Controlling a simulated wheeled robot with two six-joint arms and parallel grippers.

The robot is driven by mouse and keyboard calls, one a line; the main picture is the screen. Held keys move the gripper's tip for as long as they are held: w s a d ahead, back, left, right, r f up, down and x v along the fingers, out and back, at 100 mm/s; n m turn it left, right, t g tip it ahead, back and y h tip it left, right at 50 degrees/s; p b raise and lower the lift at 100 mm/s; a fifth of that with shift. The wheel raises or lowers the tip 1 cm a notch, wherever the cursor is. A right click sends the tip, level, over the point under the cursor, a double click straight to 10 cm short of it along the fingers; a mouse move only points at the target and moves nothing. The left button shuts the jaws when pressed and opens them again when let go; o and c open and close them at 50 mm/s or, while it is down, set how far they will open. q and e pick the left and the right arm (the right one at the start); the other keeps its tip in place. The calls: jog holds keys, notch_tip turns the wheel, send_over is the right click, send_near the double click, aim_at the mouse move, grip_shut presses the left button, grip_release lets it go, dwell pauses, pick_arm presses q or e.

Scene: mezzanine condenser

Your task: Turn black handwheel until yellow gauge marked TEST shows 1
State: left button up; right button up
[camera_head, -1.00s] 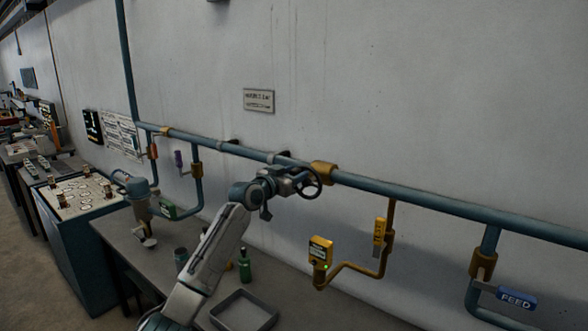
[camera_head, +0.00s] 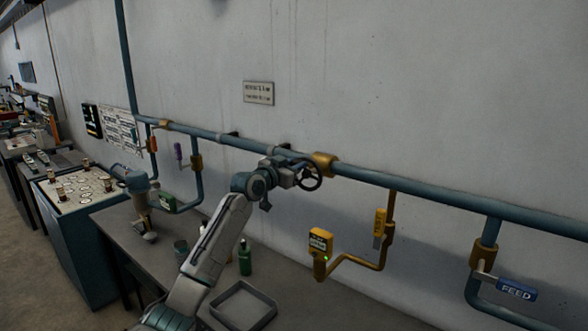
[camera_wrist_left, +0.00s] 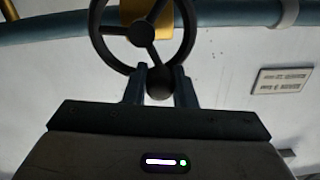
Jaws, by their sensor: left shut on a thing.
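The black handwheel (camera_head: 311,178) sits on the blue wall pipe beside an ochre collar. In the left wrist view the handwheel (camera_wrist_left: 143,33) shows its rim, hub and spokes at the top. My left gripper (camera_head: 297,178) is at the wheel's left side. In the left wrist view the left gripper (camera_wrist_left: 160,88) has its two fingers closed around the dark round knob (camera_wrist_left: 160,82) at the wheel's rim. The yellow gauge (camera_head: 320,240) stands right of my arm, below the pipe, with a small green light; its reading is too small to tell. My right gripper is not in view.
The blue pipe (camera_head: 420,188) runs along the wall. A yellow tag (camera_head: 380,222) hangs right of the gauge, and a blue FEED tag (camera_head: 517,291) at far right. An empty grey tray (camera_head: 243,305) and a green bottle (camera_head: 245,258) stand on the bench below my arm.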

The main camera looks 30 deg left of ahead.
aim_at(316, 172)
pick_arm(q)
jog(key=m+b, duration=0.1)
jog(key=d+m+b, duration=0.1)
jog(key=m+b, duration=0.1)
jog(key=shift+d, duration=0.1)
jog(key=m+b, duration=0.1)
jog(key=d+m, duration=0.1)
jog(key=m, duration=0.1)
jog(key=m+b, duration=0.1)
jog(key=shift+s+d+m+b, duration=0.1)
jog(key=shift+d+m+b, duration=0.2)
jog(key=shift+d+m, duration=0.1)
jog(key=m+b, duration=0.1)
jog(key=m, duration=0.1)
jog(key=d+f+m, duration=0.1)
jog(key=m, duration=0.1)
jog(key=shift+d+b, duration=0.15)
jog(key=shift+b, duration=0.2)
jog(key=shift+s+d+f+m+b, duration=0.1)
jog(key=shift+d+f+m+b, duration=0.1)
jog(key=shift+m, duration=0.55)
jog(key=shift+w+d+f+m+b, duration=0.1)
jog(key=shift+d+f+m+b, duration=0.1)
jog(key=shift+m, duration=0.6)
jog(key=shift+s+d+f+m+b, duration=0.1)
jog(key=shift+m+b, duration=0.1)
jog(key=shift+m, duration=0.55)
jog(key=o, duration=1)
